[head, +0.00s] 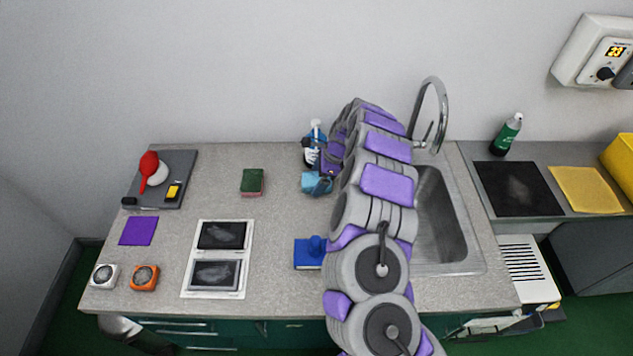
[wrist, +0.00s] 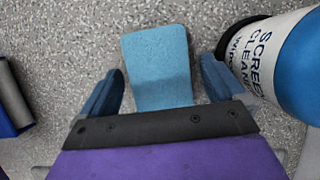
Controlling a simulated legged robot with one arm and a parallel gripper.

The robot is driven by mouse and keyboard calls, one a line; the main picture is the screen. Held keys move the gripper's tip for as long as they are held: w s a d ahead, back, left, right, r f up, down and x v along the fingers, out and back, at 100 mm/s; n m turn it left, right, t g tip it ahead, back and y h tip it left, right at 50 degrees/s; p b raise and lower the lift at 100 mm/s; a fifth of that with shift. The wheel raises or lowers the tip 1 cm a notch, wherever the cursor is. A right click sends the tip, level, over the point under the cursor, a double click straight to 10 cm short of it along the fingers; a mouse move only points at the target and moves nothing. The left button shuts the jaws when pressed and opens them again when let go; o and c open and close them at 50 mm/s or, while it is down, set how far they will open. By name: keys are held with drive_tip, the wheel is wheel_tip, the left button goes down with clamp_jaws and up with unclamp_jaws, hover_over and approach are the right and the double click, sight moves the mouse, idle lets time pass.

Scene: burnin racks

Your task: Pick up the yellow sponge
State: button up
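I see no thing that is clearly a yellow sponge. A light blue sponge-like block (wrist: 158,62) lies on the speckled counter in the wrist view, between the two blue fingers of my gripper (wrist: 162,70). The fingers are open, with a gap on each side of the block. In the head view the blue block (head: 312,182) is partly hidden by my arm. A green and red sponge (head: 252,182) lies on the counter to its left. A small yellow and black item (head: 173,191) lies on the grey tray (head: 178,163); it is too small to identify.
A screen cleaner bottle (wrist: 285,70) stands close to the right finger. A blue item (head: 308,253) lies nearer the front. The sink (head: 440,215) is to the right. A yellow cloth (head: 585,190) and a green bottle (head: 506,134) are on the right-hand unit.

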sight(312, 180)
drive_tip(key=c, duration=1)
drive_tip(key=shift+c, duration=0.4)
drive_tip(key=shift+r, duration=0.1)
drive_tip(key=shift+r+b, duration=0.3)
drive_tip(key=shift+r, duration=0.05)
drive_tip(key=r, duration=0.1)
drive_tip(key=r+p, duration=0.1)
drive_tip(key=r, duration=0.1)
drive_tip(key=shift+s+r, duration=0.2)
drive_tip(key=shift+r, duration=0.05)
drive_tip(key=s+d+p, duration=0.1)
drive_tip(key=s, duration=0.4)
drive_tip(key=s+d+p, duration=0.1)
drive_tip(key=s, duration=0.4)
drive_tip(key=s+d+r+p, duration=0.1)
drive_tip(key=s, duration=0.4)
drive_tip(key=shift+s+d, duration=0.1)
drive_tip(key=shift+d, duration=0.2)
